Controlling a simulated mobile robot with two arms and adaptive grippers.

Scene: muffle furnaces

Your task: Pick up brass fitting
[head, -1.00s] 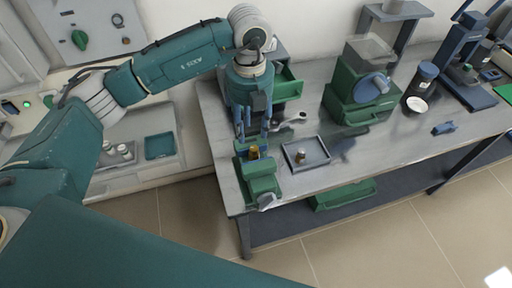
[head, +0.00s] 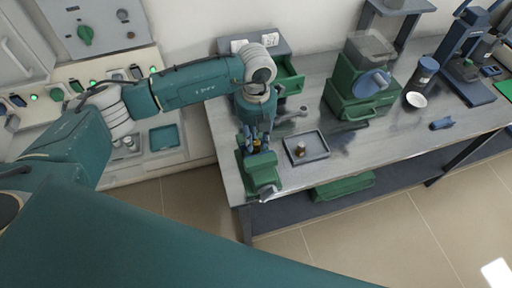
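A small brass fitting (head: 257,146) sits upright at the green vise (head: 262,172) on the table's near left corner. My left gripper (head: 257,147) points down over the vise, with its blue fingers on either side of the brass fitting. The fingers partly hide the fitting, and I cannot tell whether they touch it or stand slightly apart. My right gripper is not in view.
A grey tray (head: 316,155) with a small brownish piece (head: 299,151) lies just right of the vise. A green machine (head: 358,100), a dark jar (head: 422,72) and a blue object (head: 441,123) stand farther right. The table's front right is clear.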

